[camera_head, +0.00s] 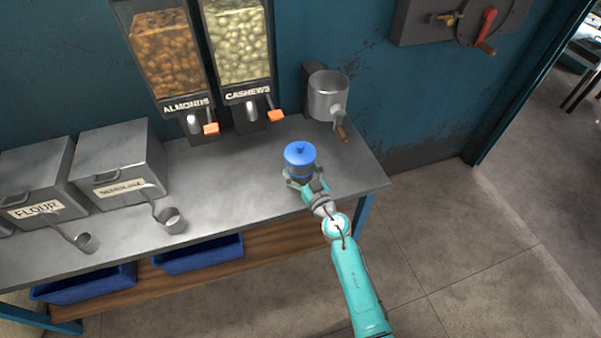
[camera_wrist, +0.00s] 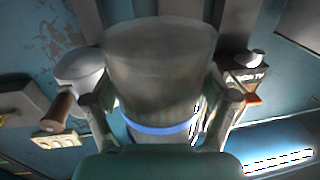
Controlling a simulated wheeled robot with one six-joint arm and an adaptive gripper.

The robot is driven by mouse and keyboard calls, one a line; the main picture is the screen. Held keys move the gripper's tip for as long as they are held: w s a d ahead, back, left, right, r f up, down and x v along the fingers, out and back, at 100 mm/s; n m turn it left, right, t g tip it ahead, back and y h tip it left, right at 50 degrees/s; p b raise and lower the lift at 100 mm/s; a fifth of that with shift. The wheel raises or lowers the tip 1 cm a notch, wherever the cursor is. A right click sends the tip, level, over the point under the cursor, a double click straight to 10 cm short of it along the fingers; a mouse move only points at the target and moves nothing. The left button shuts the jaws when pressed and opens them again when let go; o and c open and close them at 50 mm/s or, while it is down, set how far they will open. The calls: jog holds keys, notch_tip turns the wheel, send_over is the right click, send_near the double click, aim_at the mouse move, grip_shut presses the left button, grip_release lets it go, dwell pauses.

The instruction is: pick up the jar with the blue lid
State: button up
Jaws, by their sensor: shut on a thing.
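The jar with the blue lid (camera_head: 300,156) is at the right end of the metal counter in the head view. I cannot tell whether the jar touches the counter.
The counter (camera_head: 235,175) has free room left of the jar. A metal grinder with a handle (camera_head: 328,97) stands behind it. Almond (camera_head: 165,55) and cashew (camera_head: 238,42) dispensers hang at the back. Bins (camera_head: 121,163) and scoops (camera_head: 170,218) are at left. Blue trays (camera_head: 198,256) sit below.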

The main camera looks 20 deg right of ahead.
aim_at(301, 158)
jog(key=shift+r, duration=2.9)
